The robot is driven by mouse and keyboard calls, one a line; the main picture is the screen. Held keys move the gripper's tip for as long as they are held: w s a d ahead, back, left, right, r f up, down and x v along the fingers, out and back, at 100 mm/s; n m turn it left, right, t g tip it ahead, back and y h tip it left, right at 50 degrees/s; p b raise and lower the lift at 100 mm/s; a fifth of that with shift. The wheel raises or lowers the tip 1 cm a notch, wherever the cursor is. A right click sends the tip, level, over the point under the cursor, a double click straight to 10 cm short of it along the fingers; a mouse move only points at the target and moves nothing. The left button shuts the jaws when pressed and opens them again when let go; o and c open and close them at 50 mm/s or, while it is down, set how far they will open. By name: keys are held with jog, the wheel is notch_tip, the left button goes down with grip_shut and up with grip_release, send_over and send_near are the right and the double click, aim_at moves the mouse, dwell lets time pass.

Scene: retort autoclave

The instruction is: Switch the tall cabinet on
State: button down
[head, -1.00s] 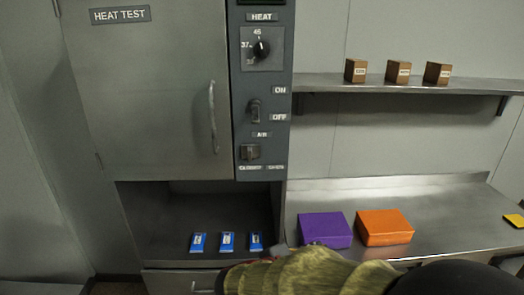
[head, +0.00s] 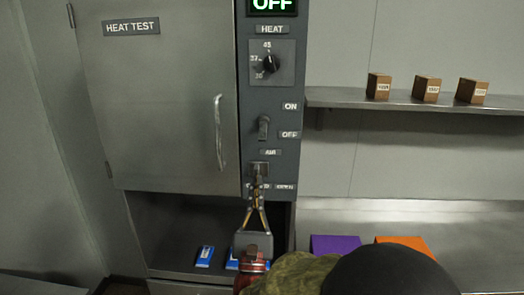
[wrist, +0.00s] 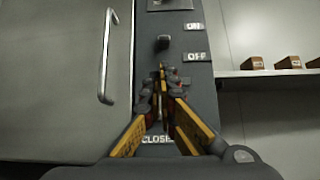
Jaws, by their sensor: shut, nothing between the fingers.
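The tall cabinet (head: 165,100) has a closed grey door labelled HEAT TEST and a dark control panel along its right side. A lit green display (head: 272,5) at the top of the panel reads OFF. The power switch (head: 263,127) is a small dark lever beside the ON and OFF labels; it also shows in the wrist view (wrist: 163,42). My gripper (head: 257,184) is shut and empty, pointing up the panel just below the AIR switch (head: 260,168). In the wrist view its fingertips (wrist: 163,70) appear below the power switch and partly hide the panel. Contact cannot be told.
The heat dial (head: 271,63) sits above the power switch. The door handle (head: 219,132) stands out left of the panel. At right a shelf (head: 340,97) carries three brown boxes. Purple (head: 335,244) and orange boxes lie on the counter below, and blue packets (head: 204,256) lie under the cabinet.

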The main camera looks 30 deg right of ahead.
aim_at(263, 130)
jog(key=shift+s+d, duration=0.1)
jog(key=x, duration=1)
jog(key=shift+d, duration=0.1)
jog(key=shift+r+p, duration=0.1)
jog(key=shift+p, duration=0.2)
